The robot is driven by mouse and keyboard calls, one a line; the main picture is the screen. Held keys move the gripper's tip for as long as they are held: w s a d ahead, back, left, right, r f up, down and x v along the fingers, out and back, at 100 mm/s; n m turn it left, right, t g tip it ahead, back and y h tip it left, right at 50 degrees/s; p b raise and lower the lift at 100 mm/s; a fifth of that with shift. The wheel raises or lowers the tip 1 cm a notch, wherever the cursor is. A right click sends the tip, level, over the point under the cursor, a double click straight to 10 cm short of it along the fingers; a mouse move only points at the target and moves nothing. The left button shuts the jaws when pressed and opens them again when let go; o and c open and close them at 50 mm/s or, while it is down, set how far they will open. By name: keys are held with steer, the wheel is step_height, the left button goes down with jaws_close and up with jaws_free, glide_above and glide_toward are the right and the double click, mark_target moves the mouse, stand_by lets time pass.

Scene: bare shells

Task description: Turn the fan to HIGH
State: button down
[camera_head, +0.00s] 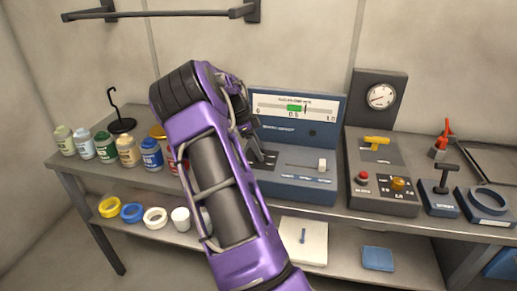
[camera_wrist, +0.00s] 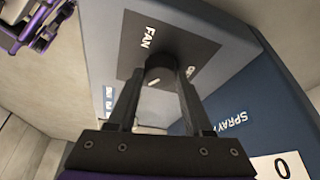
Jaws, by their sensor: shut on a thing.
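The fan knob (camera_wrist: 160,66) is a dark round knob on a dark plate marked FAN on the blue console. In the wrist view my gripper (camera_wrist: 158,84) has one finger on each side of the knob and is shut on it. A short light mark shows on the knob's face. Part of another label, apparently OFF, shows beside it; other settings are hidden or unreadable. In the head view the blue console (camera_head: 288,135) stands on the bench, and my purple arm covers its left side and the knob.
The console has a gauge (camera_head: 293,107) with a green band and a slider with a pale handle (camera_head: 322,165). To the right is a grey box with a red button (camera_head: 362,177), yellow handle (camera_head: 376,142) and dial (camera_head: 380,96). Several jars (camera_head: 128,151) stand left.

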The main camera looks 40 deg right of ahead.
steer(key=shift+f, duration=0.1)
stand_by(0.3)
steer(key=shift+c, duration=1.5)
jaws_free()
steer(key=v, duration=1.7)
steer(key=shift+r, duration=0.3)
